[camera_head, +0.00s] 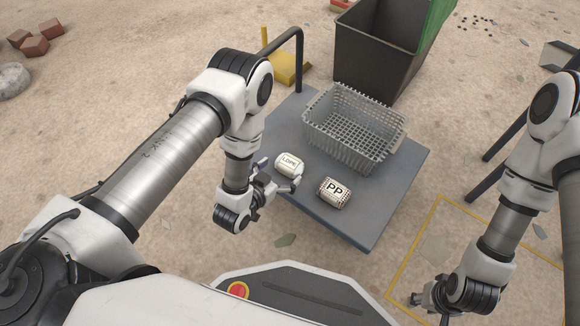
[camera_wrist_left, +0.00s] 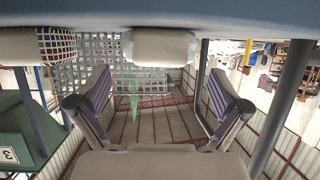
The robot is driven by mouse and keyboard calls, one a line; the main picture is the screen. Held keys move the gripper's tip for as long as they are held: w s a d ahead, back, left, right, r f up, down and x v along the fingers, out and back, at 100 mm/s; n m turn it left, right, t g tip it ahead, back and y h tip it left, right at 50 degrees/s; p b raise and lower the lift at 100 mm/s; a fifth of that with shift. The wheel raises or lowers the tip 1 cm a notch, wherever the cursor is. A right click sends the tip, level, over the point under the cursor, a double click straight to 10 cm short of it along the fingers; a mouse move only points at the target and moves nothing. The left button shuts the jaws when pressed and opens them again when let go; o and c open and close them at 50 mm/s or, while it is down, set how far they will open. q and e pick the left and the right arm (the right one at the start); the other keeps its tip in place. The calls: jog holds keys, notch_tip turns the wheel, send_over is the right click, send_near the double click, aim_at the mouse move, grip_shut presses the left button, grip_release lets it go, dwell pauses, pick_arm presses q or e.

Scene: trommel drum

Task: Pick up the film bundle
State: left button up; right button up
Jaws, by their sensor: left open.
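A short white roll labelled LDPE (camera_head: 289,164), which I take to be the film bundle, lies on the blue-grey table (camera_head: 372,222) near its left edge. It also shows as a plain pale roll in the left wrist view (camera_wrist_left: 160,47). My left gripper (camera_head: 280,176) is open, right beside the roll on its near side. In the left wrist view its two fingers (camera_wrist_left: 159,88) stand apart with the roll beyond, centred between them; contact is not visible. My right gripper (camera_head: 428,305) hangs low at the right, away from the table; its jaws are too small to read.
A roll labelled PP (camera_head: 334,193) lies just right of the LDPE roll. A grey mesh basket (camera_head: 392,148) stands behind both on the table. A dark bin (camera_head: 372,62) stands beyond the table, and a dark bent post (camera_head: 299,62) rises at its far left corner.

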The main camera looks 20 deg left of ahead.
aim_at(287, 165)
pick_arm(q)
jog(key=b+x, duration=0.3)
jog(key=x, duration=0.1)
jog(key=shift+w+f, duration=0.15)
jog(key=shift+w, duration=0.05)
jog(key=shift+w+d, duration=0.15)
jog(key=shift+w, duration=0.15)
jog(key=c, duration=0.7)
